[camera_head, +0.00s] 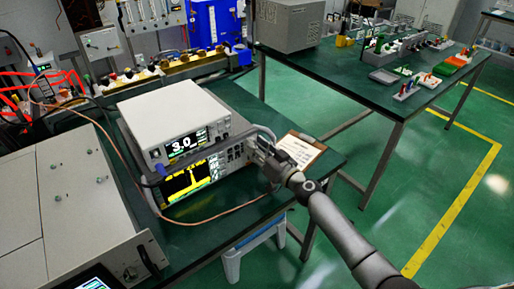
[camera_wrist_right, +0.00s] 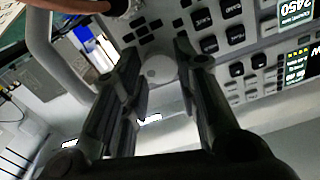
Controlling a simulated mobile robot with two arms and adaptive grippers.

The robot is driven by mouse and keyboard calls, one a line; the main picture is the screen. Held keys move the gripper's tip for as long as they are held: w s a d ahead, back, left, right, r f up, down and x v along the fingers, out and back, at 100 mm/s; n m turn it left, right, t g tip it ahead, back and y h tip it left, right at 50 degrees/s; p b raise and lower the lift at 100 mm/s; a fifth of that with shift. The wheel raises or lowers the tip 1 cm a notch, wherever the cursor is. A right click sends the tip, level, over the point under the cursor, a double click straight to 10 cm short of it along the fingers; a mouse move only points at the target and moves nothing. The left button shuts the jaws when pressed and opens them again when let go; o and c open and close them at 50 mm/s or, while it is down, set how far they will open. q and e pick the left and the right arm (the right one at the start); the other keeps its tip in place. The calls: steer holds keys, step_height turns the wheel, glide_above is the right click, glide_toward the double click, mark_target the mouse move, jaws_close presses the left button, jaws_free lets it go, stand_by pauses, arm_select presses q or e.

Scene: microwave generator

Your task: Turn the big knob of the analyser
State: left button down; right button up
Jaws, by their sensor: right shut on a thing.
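The analyser (camera_head: 188,181) is the lower bench instrument, with a yellow trace on its dark screen. My right gripper (camera_head: 259,151) is at the right end of its front panel, and hides the knob there in the head view. In the right wrist view the big knob (camera_wrist_right: 160,70) is a pale grey disc between the two dark fingers of my right gripper (camera_wrist_right: 159,56). The fingers are shut on it, one on each side. Dark panel buttons (camera_wrist_right: 207,44) are beside it. My left gripper is not in view.
A grey instrument showing 3.0 (camera_head: 168,115) sits on top of the analyser. A copper-coloured cable (camera_head: 222,213) loops in front. A clipboard (camera_head: 300,150) lies to the right on the green bench. A large grey cabinet (camera_head: 75,215) is at the left.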

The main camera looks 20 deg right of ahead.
steer(key=m+b, duration=0.1)
steer(key=m, duration=1)
steer(key=shift+m, duration=0.4)
steer(key=m, duration=0.5)
steer(key=m+p, duration=0.1)
steer(key=m, duration=0.2)
steer(key=shift+m, duration=0.4)
steer(key=shift+m+p, duration=0.45)
steer(key=shift+m, duration=1.15)
steer(key=shift+c, duration=0.2)
steer(key=shift+f, duration=0.1)
steer(key=o, duration=1.1)
steer(key=shift+d, duration=0.1)
steer(key=shift+c, duration=0.2)
